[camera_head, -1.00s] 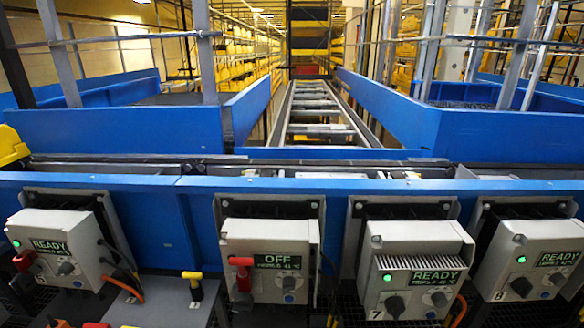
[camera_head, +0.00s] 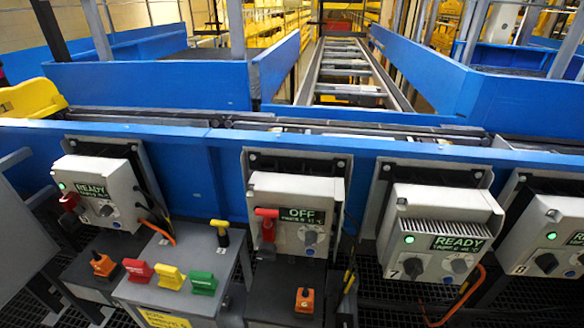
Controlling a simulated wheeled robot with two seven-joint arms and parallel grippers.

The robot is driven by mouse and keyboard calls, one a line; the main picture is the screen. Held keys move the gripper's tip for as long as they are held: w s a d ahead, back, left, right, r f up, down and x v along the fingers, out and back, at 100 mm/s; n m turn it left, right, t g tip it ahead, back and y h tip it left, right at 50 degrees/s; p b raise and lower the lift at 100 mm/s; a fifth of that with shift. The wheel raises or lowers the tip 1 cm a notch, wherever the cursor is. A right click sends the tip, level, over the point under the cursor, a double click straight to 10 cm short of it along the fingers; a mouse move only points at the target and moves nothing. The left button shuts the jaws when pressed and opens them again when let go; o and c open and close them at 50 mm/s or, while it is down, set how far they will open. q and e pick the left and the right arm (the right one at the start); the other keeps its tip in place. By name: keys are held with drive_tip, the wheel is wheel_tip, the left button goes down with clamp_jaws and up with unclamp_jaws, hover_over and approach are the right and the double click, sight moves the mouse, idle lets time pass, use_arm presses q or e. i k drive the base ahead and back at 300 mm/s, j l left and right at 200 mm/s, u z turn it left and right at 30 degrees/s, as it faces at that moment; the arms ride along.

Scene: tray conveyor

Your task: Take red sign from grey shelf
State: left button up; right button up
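A red sign (camera_head: 138,270) lies at the front left of a grey shelf (camera_head: 205,247) in the lower left of the head view. A yellow sign (camera_head: 170,277) and a green sign (camera_head: 203,283) are beside it to the right on the same shelf. A yellow-topped black piece (camera_head: 220,233) stands at the back right of this shelf. Neither of my grippers is in view.
Grey control boxes line the blue conveyor wall (camera_head: 300,142); the one reading OFF (camera_head: 295,214) has a red handle, as does the left READY box (camera_head: 98,190). Orange pieces sit on dark stands left (camera_head: 103,265) and right (camera_head: 305,302) of the shelf.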

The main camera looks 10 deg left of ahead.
sight(139, 271)
drive_tip(key=u, duration=1.5)
